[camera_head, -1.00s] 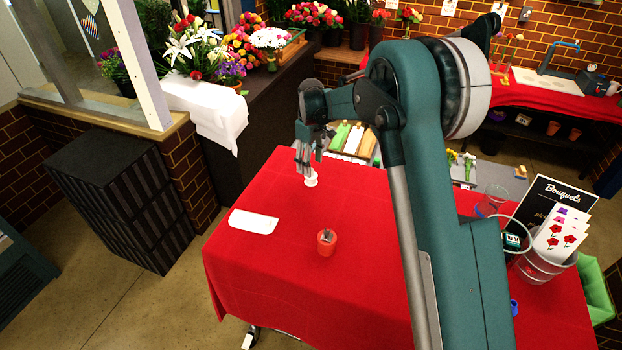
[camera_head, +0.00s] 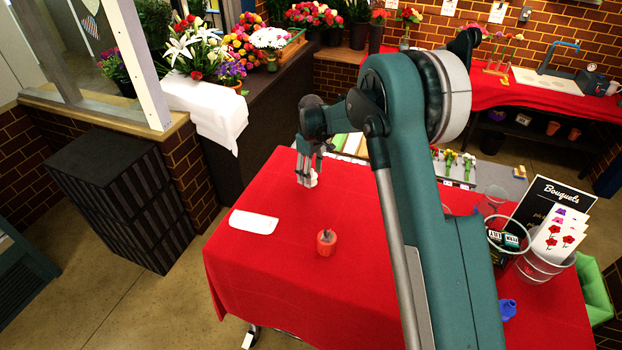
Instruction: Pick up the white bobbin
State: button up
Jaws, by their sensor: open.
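The white bobbin (camera_head: 313,179) stands on the red-covered table near its far left edge. My gripper (camera_head: 306,180) is directly over it, pointing down, with its fingers low and around or right beside the bobbin. The fingers hide part of the bobbin. I cannot tell from this view whether they touch it. The fingers are open.
A glass, a bucket of cards (camera_head: 545,265), a black sign (camera_head: 541,205) and a blue item (camera_head: 507,309) are on the right. The table's left front is clear.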

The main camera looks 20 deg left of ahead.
dwell(0.5)
jog(key=c, duration=0.9)
jog(key=shift+c, duration=0.2)
jog(key=shift+r+b, duration=0.4)
jog(key=shift+r, duration=4.65)
